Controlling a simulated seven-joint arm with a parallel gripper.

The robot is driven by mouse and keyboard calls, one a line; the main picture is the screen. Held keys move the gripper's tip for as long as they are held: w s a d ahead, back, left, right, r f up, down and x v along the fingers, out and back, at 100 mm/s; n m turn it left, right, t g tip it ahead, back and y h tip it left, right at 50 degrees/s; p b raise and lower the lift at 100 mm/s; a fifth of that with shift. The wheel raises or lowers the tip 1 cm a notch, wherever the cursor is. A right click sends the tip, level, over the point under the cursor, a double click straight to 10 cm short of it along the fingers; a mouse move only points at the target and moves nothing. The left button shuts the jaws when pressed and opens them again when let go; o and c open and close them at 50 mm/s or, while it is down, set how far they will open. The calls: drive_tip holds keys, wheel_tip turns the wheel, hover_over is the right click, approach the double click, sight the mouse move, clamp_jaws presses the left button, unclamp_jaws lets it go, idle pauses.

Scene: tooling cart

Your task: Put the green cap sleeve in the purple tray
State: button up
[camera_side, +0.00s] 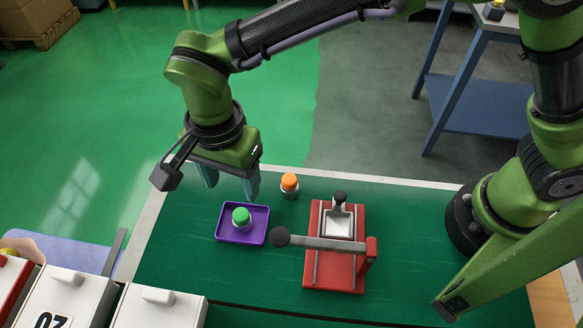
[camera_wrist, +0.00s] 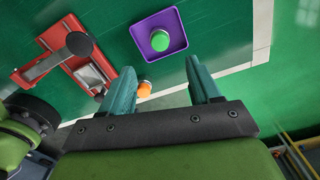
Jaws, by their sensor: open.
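The green-capped sleeve (camera_side: 241,217) stands upright in the purple tray (camera_side: 222,234) on the green cart top. It also shows in the wrist view (camera_wrist: 160,41), near the middle of the tray (camera_wrist: 179,50). My gripper (camera_side: 231,187) is open and empty, above and behind the tray in the side view. In the wrist view its two teal fingers (camera_wrist: 164,87) are spread apart, with nothing between them but the cart top and an orange-capped sleeve beyond. The fingers are clear of the green-capped sleeve.
An orange-capped sleeve (camera_side: 289,184) stands right of the tray, close to my gripper. A red fixture (camera_side: 314,275) with a grey lever and black knob (camera_side: 280,236) stands further right, the knob near the tray. White bins (camera_side: 69,300) stand at the front left.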

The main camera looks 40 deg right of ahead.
drive_tip(key=w+d+r+n+t+y, duration=0.1)
drive_tip(key=d+r+n, duration=0.1)
drive_tip(key=d+r, duration=0.45)
drive_tip(key=w+d+r+n+t+y, duration=0.1)
drive_tip(key=d+r, duration=0.3)
drive_tip(key=d, duration=0.6)
drive_tip(key=s+d+n+t, duration=0.2)
drive_tip(key=s+d, duration=0.2)
drive_tip(key=d, duration=0.4)
drive_tip(key=s+d+r+n+t, duration=0.1)
drive_tip(key=s+d+n+t, duration=0.1)
drive_tip(key=d, duration=0.7)
drive_tip(key=shift+s+d+r+n+t, duration=0.15)
drive_tip(key=shift+s+n+t, duration=0.15)
drive_tip(key=shift+s+t, duration=0.6)
drive_tip(key=shift+s+g, duration=0.25)
drive_tip(key=shift+g, duration=0.05)
